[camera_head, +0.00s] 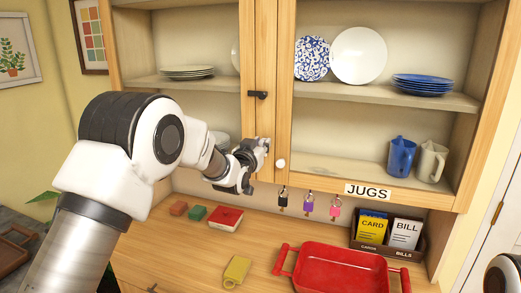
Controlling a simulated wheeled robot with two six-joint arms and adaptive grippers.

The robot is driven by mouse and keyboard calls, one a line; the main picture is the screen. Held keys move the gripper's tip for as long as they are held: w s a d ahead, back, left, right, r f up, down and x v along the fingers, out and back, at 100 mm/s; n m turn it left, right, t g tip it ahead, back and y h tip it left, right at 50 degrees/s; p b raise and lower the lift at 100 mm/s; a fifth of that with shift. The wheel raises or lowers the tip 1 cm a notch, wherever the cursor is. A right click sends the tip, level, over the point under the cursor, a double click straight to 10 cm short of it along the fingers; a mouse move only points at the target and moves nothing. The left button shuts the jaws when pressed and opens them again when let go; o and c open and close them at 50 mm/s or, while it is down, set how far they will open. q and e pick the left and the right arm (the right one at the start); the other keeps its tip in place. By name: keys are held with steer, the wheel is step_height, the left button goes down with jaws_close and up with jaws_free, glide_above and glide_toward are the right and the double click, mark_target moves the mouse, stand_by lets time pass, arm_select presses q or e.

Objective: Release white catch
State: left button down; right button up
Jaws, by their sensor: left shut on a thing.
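My left gripper (262,150) is at the middle frame of the wooden cabinet, in front of the seam between its two doors. It is shut on the white catch (266,141), a small pale piece mostly hidden by the fingers. A black catch (258,94) lies across the same seam higher up. A round white knob (280,164) sits on the right door frame, just right of and below the fingertips. My right gripper is out of view; only a bit of that arm shows at the bottom right corner.
Plates and two jugs (402,155) stand on the cabinet shelves. Keys (308,203) hang below. On the counter are a red tray (345,268), a card box (388,236), a red book (226,218), small blocks and a yellow item (237,270).

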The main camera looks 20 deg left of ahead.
arm_select(q)
steer(key=c, duration=1)
jaws_free()
steer(key=s, duration=1.2)
steer(key=shift+a, duration=0.2)
steer(key=shift+w, duration=0.1)
steer(key=shift+f, duration=0.15)
